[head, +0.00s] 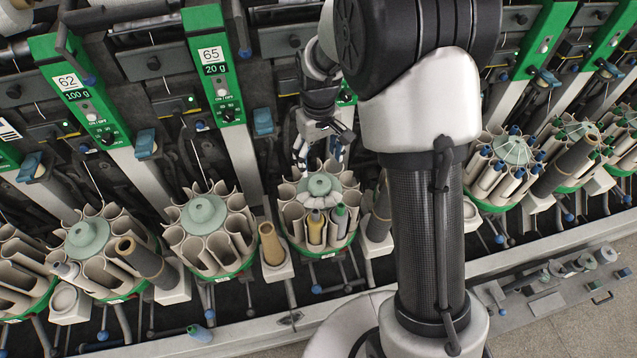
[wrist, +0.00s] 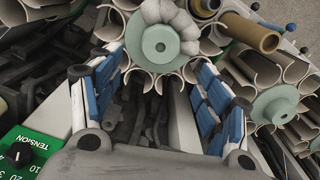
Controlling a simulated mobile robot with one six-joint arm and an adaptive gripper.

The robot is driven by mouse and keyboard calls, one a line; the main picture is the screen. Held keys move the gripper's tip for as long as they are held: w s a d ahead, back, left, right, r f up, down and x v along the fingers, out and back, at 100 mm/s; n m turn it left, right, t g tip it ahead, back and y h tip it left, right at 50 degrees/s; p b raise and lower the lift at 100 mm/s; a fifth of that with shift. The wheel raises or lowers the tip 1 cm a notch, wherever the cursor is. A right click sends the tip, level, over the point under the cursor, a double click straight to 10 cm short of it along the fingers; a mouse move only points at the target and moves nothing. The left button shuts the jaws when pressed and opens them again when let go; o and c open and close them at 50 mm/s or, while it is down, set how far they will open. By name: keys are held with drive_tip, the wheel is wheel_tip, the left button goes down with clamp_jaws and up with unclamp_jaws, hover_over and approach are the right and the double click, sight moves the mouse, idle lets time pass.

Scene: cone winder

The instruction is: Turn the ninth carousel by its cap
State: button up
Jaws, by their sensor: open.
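A carousel with a pale green round cap (head: 320,184) stands in the middle of the head view, with beige open tubes around it on a green base. Its cap also shows at the top centre of the wrist view (wrist: 160,43), with lumpy grey pieces along its far edge. My gripper (head: 319,153) is open just behind and above this cap. In the wrist view its blue-padded fingers (wrist: 160,66) are spread wide on either side, short of the cap, with nothing between them. Whether this carousel is the ninth cannot be read.
A similar carousel (head: 203,214) stands to the left, and another (head: 513,151) to the right beyond my arm. A tan cone (head: 271,243) stands close at the left of the middle carousel. Green panels marked 62 (head: 80,90) and 65 (head: 215,65) rise behind.

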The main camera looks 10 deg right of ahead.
sight(319, 182)
wheel_tip(319, 182, down, 11)
drive_tip(key=b, duration=0.2)
drive_tip(key=shift+b, duration=0.4)
drive_tip(key=shift+c, duration=0.5)
drive_tip(key=c, duration=1.4)
drive_tip(key=shift+r+n, duration=0.1)
drive_tip(key=shift+n, duration=0.2)
